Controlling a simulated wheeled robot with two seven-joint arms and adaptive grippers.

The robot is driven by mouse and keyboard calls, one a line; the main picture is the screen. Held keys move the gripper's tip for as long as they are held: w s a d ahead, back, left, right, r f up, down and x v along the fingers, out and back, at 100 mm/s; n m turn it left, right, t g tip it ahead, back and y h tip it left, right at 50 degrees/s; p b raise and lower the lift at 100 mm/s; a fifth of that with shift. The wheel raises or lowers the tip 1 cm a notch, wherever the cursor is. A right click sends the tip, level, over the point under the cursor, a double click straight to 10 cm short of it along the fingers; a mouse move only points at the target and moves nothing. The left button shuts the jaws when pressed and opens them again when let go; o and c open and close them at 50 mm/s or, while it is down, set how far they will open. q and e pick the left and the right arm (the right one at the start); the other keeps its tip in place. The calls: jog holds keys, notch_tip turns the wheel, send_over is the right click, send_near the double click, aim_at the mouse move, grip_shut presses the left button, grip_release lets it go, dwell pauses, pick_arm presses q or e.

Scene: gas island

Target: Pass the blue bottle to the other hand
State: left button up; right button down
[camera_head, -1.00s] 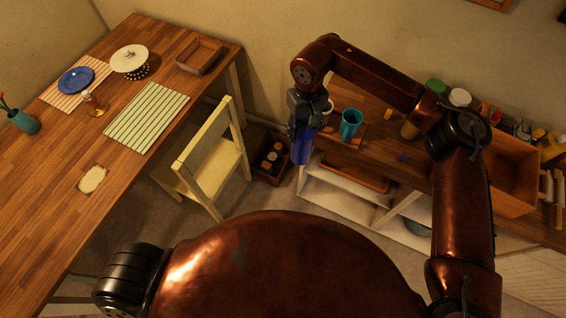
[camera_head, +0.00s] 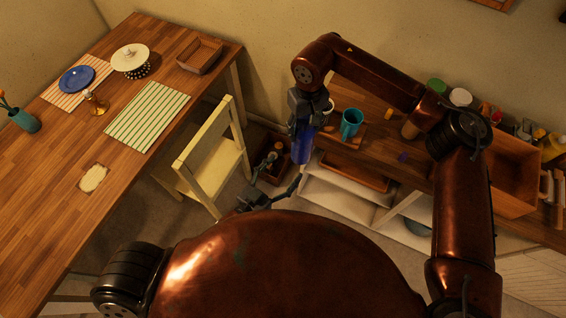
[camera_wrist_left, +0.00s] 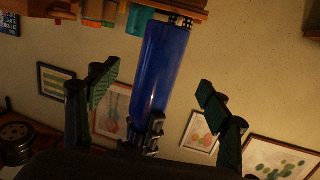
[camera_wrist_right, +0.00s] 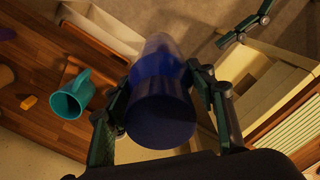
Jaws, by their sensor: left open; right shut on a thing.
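The blue bottle (camera_head: 302,146) hangs from my right gripper (camera_head: 301,122), which is shut on it above the floor, beside the shelf. The right wrist view shows the bottle (camera_wrist_right: 160,105) end-on between the fingers (camera_wrist_right: 163,108). My left gripper (camera_head: 284,175) is open and empty, just below the bottle, with its fingers spread. In the left wrist view the bottle (camera_wrist_left: 163,68) stands between the open fingers (camera_wrist_left: 155,90), apart from both. My left gripper's finger also shows at the top of the right wrist view (camera_wrist_right: 245,25).
A wooden shelf (camera_head: 345,185) with a teal mug (camera_head: 350,123) is right of the bottle. A pale chair (camera_head: 212,160) stands left, by the table (camera_head: 130,185). A dark crate (camera_head: 275,178) sits on the floor behind my left gripper. Floor between chair and shelf is partly clear.

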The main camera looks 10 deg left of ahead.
aim_at(306, 137)
pick_arm(q)
notch_tip(306, 137, up, 6)
jog(key=r+t, duration=0.1)
jog(key=shift+h, duration=0.3)
jog(key=x, duration=1.1)
jog(key=shift+d+f, duration=0.25)
jog(key=shift+f, duration=0.05)
jog(key=shift+d, duration=0.2)
jog(key=c, duration=1.8)
pick_arm(e)
jog(key=shift+a+r, duration=0.1)
jog(key=shift+a, duration=0.1)
pick_arm(q)
jog(key=shift+r, duration=0.2)
pick_arm(e)
jog(key=c, duration=1.2)
grip_release()
jog(key=shift+c, duration=0.2)
pick_arm(q)
jog(key=shift+a+f, duration=0.1)
jog(key=shift+a, duration=0.05)
pick_arm(e)
jog(key=o, duration=0.4)
jog(key=shift+d, duration=0.15)
jog(key=shift+o, duration=0.2)
